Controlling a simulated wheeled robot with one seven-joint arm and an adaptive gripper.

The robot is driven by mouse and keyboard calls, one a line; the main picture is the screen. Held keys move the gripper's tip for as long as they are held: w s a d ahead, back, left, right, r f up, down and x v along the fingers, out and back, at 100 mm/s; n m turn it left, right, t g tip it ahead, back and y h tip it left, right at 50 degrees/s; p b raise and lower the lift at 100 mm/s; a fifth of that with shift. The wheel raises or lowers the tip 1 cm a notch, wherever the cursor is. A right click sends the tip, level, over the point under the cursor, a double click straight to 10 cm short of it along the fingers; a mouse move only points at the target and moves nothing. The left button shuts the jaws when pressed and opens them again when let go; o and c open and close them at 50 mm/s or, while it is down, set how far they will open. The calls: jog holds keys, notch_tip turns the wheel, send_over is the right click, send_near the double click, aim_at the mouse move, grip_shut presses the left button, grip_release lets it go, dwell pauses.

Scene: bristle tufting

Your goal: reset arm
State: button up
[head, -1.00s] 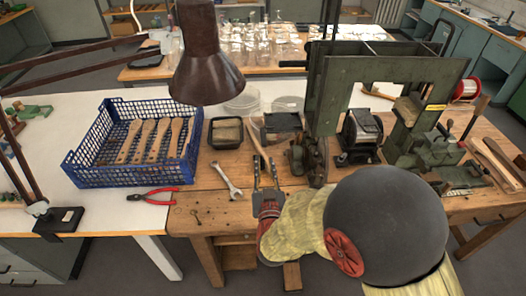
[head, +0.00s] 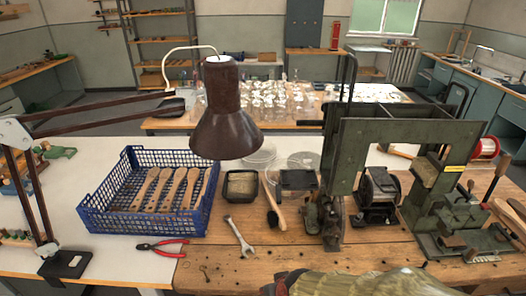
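My arm shows only at the bottom edge of the head view, as a yellowish-green sleeve with a dark red part at its left end. The fingers of my gripper are below the frame, so I cannot see whether they hold anything. A wooden-handled brush (head: 274,200) with dark bristles lies on the wooden bench, beyond my arm. The green tufting machine (head: 385,150) stands on the bench to the right of it.
A blue crate (head: 145,222) with several wooden brush handles stands at left. A dark tray (head: 241,186), a wrench (head: 239,237) and red pliers (head: 163,246) lie nearby. A brown desk lamp (head: 225,115) overhangs the bench. The front middle of the bench is fairly clear.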

jog(key=s+d+r+m+h, duration=0.1)
jog(key=s+d+r, duration=0.5)
jog(key=r, duration=0.5)
jog(key=s+d+r+m+h, duration=0.1)
jog(key=s+d+r, duration=0.4)
jog(key=d+r, duration=0.5)
jog(key=shift+s+d+r+t, duration=0.25)
jog(key=shift+s+r+t, duration=0.15)
jog(key=shift+r, duration=0.4)
